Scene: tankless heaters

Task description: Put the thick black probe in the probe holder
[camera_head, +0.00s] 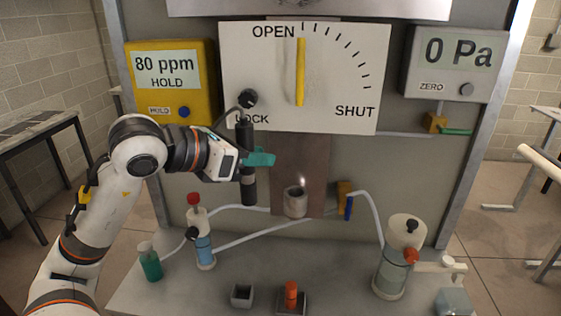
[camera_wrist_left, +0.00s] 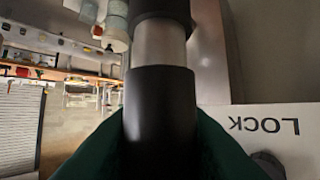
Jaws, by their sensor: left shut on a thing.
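The thick black probe (camera_head: 249,188) is upright in front of the panel, below the word LOCK, with a grey band near its lower end. My left gripper (camera_head: 258,159) is shut on it, teal fingers around its middle, and holds it above the bench. In the left wrist view the probe (camera_wrist_left: 160,105) fills the middle, black with a silver band, between the dark green fingers. An empty dark square holder (camera_head: 242,295) sits at the bench front; I cannot tell if it is the probe holder. My right gripper is not in view.
A square block with an orange piece (camera_head: 291,294) stands beside the dark holder. A red-topped bottle (camera_head: 200,235), a green bottle (camera_head: 150,262) and a white pump (camera_head: 397,262) stand on the bench (camera_head: 200,296). Pale hoses cross behind. The dial board (camera_head: 340,75) is close behind my gripper.

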